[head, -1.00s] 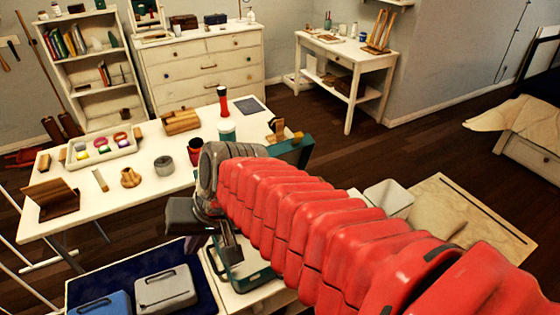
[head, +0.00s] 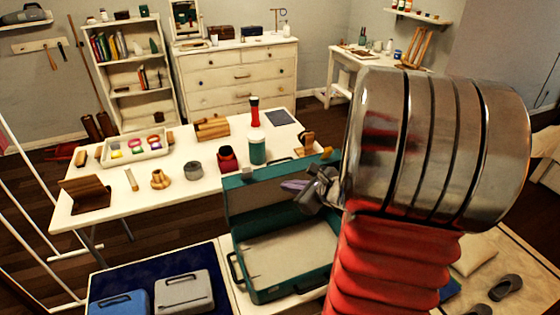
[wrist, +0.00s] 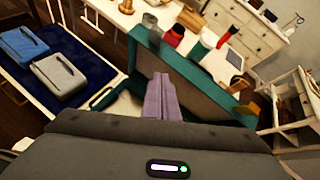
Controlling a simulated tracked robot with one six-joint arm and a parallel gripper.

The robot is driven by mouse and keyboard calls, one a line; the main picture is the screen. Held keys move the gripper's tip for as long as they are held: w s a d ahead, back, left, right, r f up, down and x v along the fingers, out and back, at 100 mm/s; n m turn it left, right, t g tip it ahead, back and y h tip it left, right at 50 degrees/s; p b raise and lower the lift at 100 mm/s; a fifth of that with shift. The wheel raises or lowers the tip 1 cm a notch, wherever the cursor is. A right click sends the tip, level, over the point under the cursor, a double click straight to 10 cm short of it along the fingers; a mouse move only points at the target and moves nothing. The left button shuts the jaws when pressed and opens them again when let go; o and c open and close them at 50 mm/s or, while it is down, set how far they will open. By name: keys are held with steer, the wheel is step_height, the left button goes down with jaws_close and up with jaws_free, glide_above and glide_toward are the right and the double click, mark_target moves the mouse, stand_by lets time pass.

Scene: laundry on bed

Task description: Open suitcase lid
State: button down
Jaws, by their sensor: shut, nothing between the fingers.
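The teal suitcase stands open in the head view, its lid (head: 264,193) raised at the back and its pale-lined base (head: 285,255) in front. Its right part is hidden behind my arm. A dark handle shows on the base's left side. My gripper (head: 308,190) is up by the inner face of the lid, above the base. In the wrist view the shut, empty fingers (wrist: 160,97) overlap the raised lid (wrist: 195,85); whether they touch it I cannot tell.
A blue case (head: 118,302) and a grey case (head: 184,290) lie on a dark blue surface at left. A white table (head: 110,178) with a tray, cups and a red-topped bottle stands behind the lid. Slippers (head: 506,287) lie at lower right.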

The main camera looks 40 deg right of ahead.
steer(key=s+d+f+m+h, duration=0.2)
steer(key=d+m, duration=0.1)
steer(key=d, duration=0.2)
steer(key=s+d+f+m+h, duration=0.1)
steer(key=s+d+f+m, duration=0.1)
steer(key=d+m, duration=0.2)
steer(key=shift+s+d+f+h, duration=0.2)
steer(key=shift+s+d+h, duration=0.2)
steer(key=shift+d, duration=0.75)
steer(key=shift+w, duration=0.1)
steer(key=w+r+x, duration=0.1)
steer(key=r+x, duration=0.1)
steer(key=x, duration=1)
steer(key=shift+w+d, duration=0.25)
steer(key=shift+w, duration=0.2)
